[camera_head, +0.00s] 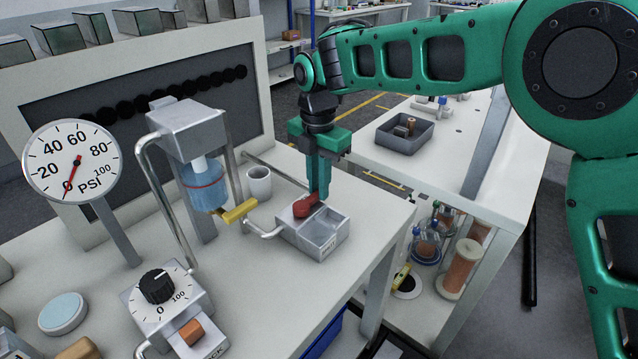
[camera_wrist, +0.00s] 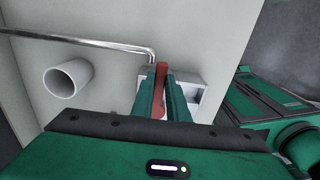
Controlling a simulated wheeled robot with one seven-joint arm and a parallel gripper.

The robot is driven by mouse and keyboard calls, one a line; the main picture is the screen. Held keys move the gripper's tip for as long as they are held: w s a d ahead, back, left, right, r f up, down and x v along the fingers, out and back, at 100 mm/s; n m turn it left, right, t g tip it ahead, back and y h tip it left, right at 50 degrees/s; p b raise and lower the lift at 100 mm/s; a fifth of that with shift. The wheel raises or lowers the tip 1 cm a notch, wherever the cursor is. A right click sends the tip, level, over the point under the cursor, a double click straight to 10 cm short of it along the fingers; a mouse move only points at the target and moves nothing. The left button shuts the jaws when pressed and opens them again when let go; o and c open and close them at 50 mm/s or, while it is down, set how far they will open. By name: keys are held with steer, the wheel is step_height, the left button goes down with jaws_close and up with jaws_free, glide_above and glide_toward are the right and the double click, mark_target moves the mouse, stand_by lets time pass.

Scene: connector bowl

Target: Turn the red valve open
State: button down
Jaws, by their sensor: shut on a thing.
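The red valve handle (camera_head: 305,206) sits on top of a small grey metal box (camera_head: 330,250) near the right end of the workbench. My gripper (camera_head: 318,197) points straight down onto it from above. In the wrist view the red handle (camera_wrist: 161,90) stands between my two green fingers (camera_wrist: 160,98), which are shut on it. The fingers hide part of the handle. A pressure gauge (camera_head: 72,161) at the left has its red needle near 0 PSI.
A bent metal pipe (camera_head: 262,228) runs to the box. A white cup (camera_head: 259,181) and a blue-filled vessel with a yellow lever (camera_head: 240,211) stand to its left. A black dial (camera_head: 157,287) is at the front left. A grey tray (camera_head: 404,135) lies on the other table.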

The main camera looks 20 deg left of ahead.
steer(key=shift+w+r, duration=0.2)
steer(key=shift+w, duration=0.3)
steer(key=c, duration=1.7)
jaws_free()
steer(key=shift+s+f, duration=0.1)
steer(key=shift+s, duration=0.05)
steer(key=shift+s, duration=0.1)
step_height(320, 180, up, 11)
steer(key=shift+f, duration=0.15)
